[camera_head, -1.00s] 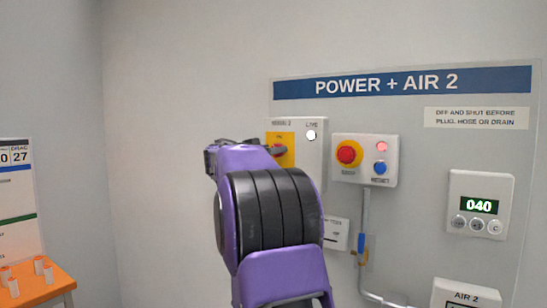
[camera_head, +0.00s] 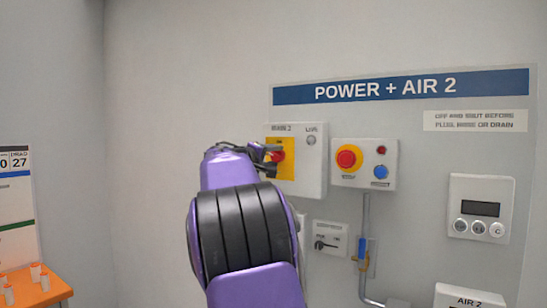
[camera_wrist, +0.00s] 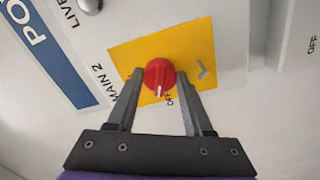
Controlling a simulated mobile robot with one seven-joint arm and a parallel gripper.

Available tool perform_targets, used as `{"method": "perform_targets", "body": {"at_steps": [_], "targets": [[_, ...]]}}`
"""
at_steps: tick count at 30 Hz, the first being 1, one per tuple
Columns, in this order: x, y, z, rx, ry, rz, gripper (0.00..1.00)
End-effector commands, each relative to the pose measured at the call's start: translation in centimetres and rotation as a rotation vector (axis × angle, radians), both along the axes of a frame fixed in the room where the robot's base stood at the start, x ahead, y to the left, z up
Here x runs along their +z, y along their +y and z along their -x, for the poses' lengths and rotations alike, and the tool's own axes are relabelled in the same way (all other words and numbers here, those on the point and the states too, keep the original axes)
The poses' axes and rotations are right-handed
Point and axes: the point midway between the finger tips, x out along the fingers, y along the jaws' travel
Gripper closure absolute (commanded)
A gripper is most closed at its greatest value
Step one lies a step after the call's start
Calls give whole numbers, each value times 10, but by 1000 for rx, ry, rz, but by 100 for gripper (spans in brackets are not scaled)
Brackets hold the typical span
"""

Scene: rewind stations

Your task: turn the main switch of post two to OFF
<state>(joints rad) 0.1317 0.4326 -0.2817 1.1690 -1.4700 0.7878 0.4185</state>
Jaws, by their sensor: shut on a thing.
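The main switch is a red knob (camera_wrist: 159,75) on a yellow plate, on a white box marked MAIN 2 (camera_head: 311,160). In the wrist view its white mark points at the OFF label. My gripper (camera_head: 272,154) is shut on the knob, one finger on each side, as the wrist view also shows. In the head view my purple and black arm reaches up to the box from below, and the gripper partly covers the knob. The LIVE lamp (camera_head: 311,140) on the box is dark.
A box with a red and yellow stop button (camera_head: 348,158) and a blue button (camera_head: 380,172) is close on the right. Farther right is a display box (camera_head: 481,207) with a blank screen. A pipe with a blue valve handle (camera_head: 362,248) runs below.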

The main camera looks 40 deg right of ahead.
Motion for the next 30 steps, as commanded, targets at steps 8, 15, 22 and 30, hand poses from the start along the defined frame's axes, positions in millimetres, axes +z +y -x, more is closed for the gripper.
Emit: {"method": "perform_targets", "body": {"at_steps": [8, 15, 22, 30], "targets": [[0, 0, 0, 1, 204, 82, 100], [0, 1, 0, 0, 319, 131, 100], [0, 0, 0, 0, 371, 153, 100], [0, 0, 0, 0, 384, 158, 100]]}}
